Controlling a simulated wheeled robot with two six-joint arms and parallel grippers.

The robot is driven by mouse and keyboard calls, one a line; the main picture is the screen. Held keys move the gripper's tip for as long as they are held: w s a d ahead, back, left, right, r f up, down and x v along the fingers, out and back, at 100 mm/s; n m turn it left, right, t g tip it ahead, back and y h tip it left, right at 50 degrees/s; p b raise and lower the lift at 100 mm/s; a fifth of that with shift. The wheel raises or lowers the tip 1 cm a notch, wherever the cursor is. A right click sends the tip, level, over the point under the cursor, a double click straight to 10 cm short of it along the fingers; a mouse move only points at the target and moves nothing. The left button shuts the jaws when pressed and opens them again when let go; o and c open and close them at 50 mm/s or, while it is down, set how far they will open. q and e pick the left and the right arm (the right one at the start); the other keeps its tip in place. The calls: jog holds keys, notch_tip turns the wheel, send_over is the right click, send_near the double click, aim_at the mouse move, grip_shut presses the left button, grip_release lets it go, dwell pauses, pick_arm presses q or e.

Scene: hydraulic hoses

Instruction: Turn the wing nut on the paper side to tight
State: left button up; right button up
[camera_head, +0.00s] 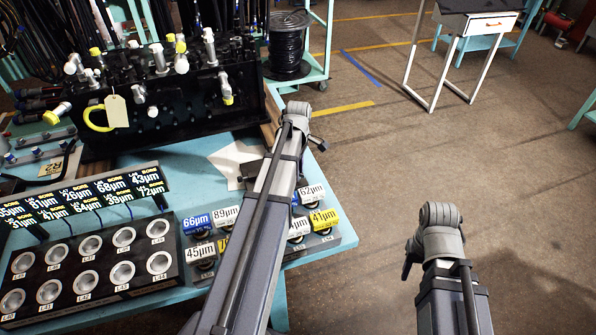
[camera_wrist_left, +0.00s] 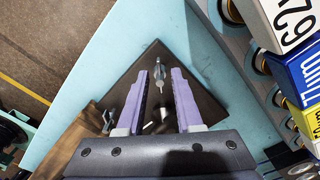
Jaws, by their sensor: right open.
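My left gripper (camera_wrist_left: 160,80) is open above a dark pointed plate, with its two purple fingers apart. A small metal part like a wing nut (camera_wrist_left: 158,74) shows between the fingertips; I cannot tell whether they touch it. A second small metal part (camera_wrist_left: 107,119) lies left of the fingers. In the head view my left arm covers most of this spot, and its fingers are not clearly seen. A white paper (camera_head: 229,160) lies on the table left of that arm. My right gripper (camera_head: 409,263) is open, small and partly hidden by its arm, over the floor right of the table.
The teal table (camera_head: 185,205) holds a black valve block (camera_head: 150,75) with hoses and fittings. A rack of round sockets (camera_head: 88,262) and a tray of labelled filters (camera_head: 345,238) stand nearer. A wooden block (camera_wrist_left: 72,142) lies by the plate.

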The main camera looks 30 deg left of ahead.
pick_arm(q)
grip_shut()
jog(key=shift+m, duration=0.4)
jog(key=m, duration=1.2)
jog(key=shift+m, duration=0.4)
jog(key=m, duration=1)
jog(key=shift+m, duration=2.2)
